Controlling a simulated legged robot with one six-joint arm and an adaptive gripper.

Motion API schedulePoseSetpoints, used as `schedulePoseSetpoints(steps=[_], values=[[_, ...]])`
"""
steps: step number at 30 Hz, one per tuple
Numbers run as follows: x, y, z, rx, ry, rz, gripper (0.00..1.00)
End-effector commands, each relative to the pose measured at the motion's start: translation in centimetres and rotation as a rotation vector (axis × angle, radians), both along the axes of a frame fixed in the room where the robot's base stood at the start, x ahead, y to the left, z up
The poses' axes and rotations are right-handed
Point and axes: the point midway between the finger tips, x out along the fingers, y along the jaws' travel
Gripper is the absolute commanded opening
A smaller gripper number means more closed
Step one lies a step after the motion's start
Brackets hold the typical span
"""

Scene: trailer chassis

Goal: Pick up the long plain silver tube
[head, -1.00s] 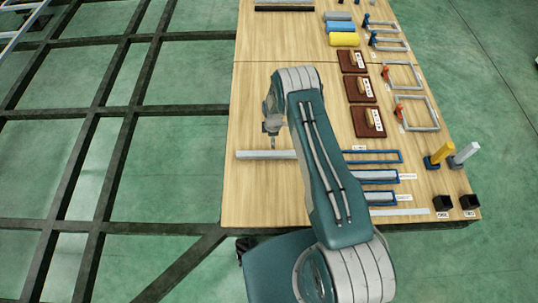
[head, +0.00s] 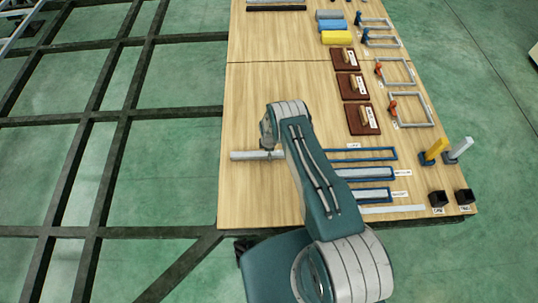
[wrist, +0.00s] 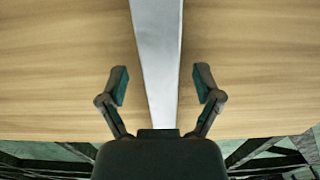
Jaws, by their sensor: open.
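The long plain silver tube (head: 244,156) lies on the wooden table at its left side in the head view, partly hidden behind my arm. In the wrist view the tube (wrist: 157,60) runs from the top edge down between my fingers. My gripper (wrist: 161,85) is open, with one finger on each side of the tube and a gap on both sides. In the head view my gripper (head: 267,153) is low over the tube, and its fingers are mostly hidden.
The wooden table (head: 260,200) has free room left of my arm. Blue trays (head: 362,172) lie just right of my arm. Brown floats (head: 362,119), grey frames (head: 411,110) and black square holders (head: 437,199) stand along the right side. Dark chassis beams (head: 110,160) lie to the left.

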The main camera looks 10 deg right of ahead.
Motion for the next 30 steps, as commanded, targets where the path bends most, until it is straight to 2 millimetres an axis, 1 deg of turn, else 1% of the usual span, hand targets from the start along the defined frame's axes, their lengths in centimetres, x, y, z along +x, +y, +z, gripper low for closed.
schedulePoseSetpoints(steps=[5,6,8,9,11,12,23,26,29,30], values=[[0.0,0.1,0.0,-0.001,0.0,0.001,0.83],[0.0,0.1,0.0,-0.001,0.0,0.001,0.78],[0.0,0.1,0.0,-0.001,0.0,0.001,0.52],[0.0,0.1,0.0,-0.001,0.0,0.001,0.34],[0.0,0.1,0.0,-0.001,0.0,0.001,0.07],[0.0,0.1,0.0,-0.001,0.0,0.001,0.0],[0.1,0.1,0.1,-0.001,-0.001,0.001,0.0],[0.1,0.1,0.7,-0.001,-0.001,0.001,0.0],[0.2,0.1,2.0,0.0,-0.002,0.001,0.0],[0.2,0.1,2.7,-0.001,-0.003,0.001,0.0]])
